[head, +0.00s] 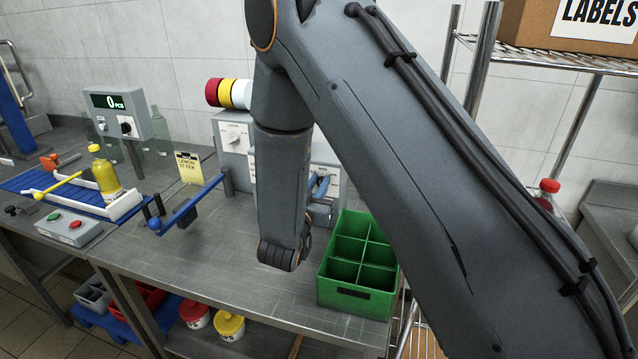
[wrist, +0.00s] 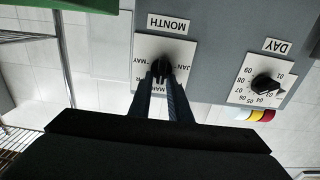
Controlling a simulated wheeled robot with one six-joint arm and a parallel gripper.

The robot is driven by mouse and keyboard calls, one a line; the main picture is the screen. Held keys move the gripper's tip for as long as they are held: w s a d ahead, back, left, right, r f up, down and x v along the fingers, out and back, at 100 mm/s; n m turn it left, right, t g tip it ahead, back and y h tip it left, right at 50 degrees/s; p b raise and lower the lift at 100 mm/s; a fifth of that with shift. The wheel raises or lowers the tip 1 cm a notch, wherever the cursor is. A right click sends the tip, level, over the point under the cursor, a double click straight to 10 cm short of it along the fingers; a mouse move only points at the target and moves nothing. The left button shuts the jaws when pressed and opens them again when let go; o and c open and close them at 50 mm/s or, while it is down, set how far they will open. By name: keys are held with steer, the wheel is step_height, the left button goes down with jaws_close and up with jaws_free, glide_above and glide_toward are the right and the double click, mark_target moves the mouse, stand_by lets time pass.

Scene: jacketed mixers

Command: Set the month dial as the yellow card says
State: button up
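The month dial (wrist: 161,68) is a black knob on a white plate under the label MONTH, upside down in the wrist view. JAN, MAR and MAY can be made out around it; the other marks and the knob's pointer are hidden by my fingers. My gripper (wrist: 161,77) has its two fingertips at the knob, one on each side, with a narrow gap between them, and looks shut on it. In the head view my gripper (head: 322,188) is at the grey panel, partly behind my arm. The yellow card (head: 189,168) stands on the bench; it reads LEMON, its lower line too small to read surely.
The day dial (wrist: 267,86) sits beside the month dial on the same panel. A green crate (head: 358,265) stands close to my gripper on the bench. A blue lever (head: 185,210) and a yellow bottle (head: 105,175) are farther left. The bench front is clear.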

jaws_close()
steer(key=shift+n, duration=0.3)
steer(key=n, duration=0.4)
steer(key=shift+w+a+p, duration=0.15)
steer(key=shift+a+p, duration=0.15)
steer(key=shift+p, duration=0.1)
steer(key=n, duration=0.5)
steer(key=shift+w+a+f+p, duration=0.1)
steer(key=shift+a+f+p, duration=0.15)
steer(key=shift+p, duration=0.1)
steer(key=shift+o, duration=1.9)
jaws_free()
